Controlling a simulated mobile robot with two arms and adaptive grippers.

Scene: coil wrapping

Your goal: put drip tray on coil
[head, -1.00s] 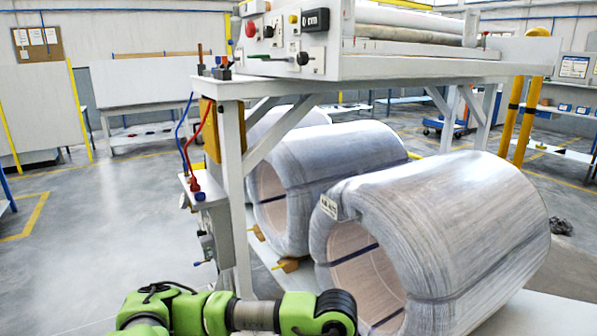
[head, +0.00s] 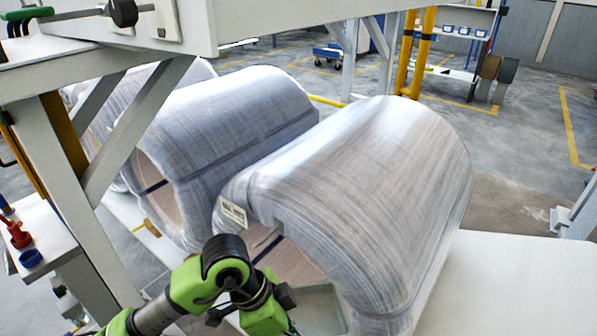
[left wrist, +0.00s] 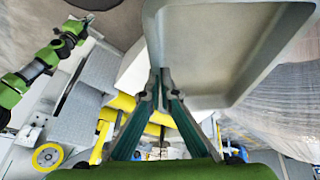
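The nearest coil (head: 375,180) is a large grey cylinder in clear wrap with a white label, lying on its side; its hollow end faces the lower left. A shallow grey drip tray (head: 322,305) is at the bottom of the head view, in front of that hollow end. The left wrist view shows the tray (left wrist: 215,45) large at the top, with wrapped coil surface (left wrist: 280,105) to its right. My left gripper (left wrist: 158,82) is shut on the tray's edge. My right arm shows at the left of the left wrist view; its small gripper (left wrist: 86,20) is unclear.
More wrapped coils (head: 225,130) lie behind to the left. A white machine frame (head: 130,60) with legs and a brace stands over them at the left. A pale flat surface (head: 510,280) right of the nearest coil is bare. A yellow post (head: 423,55) stands behind.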

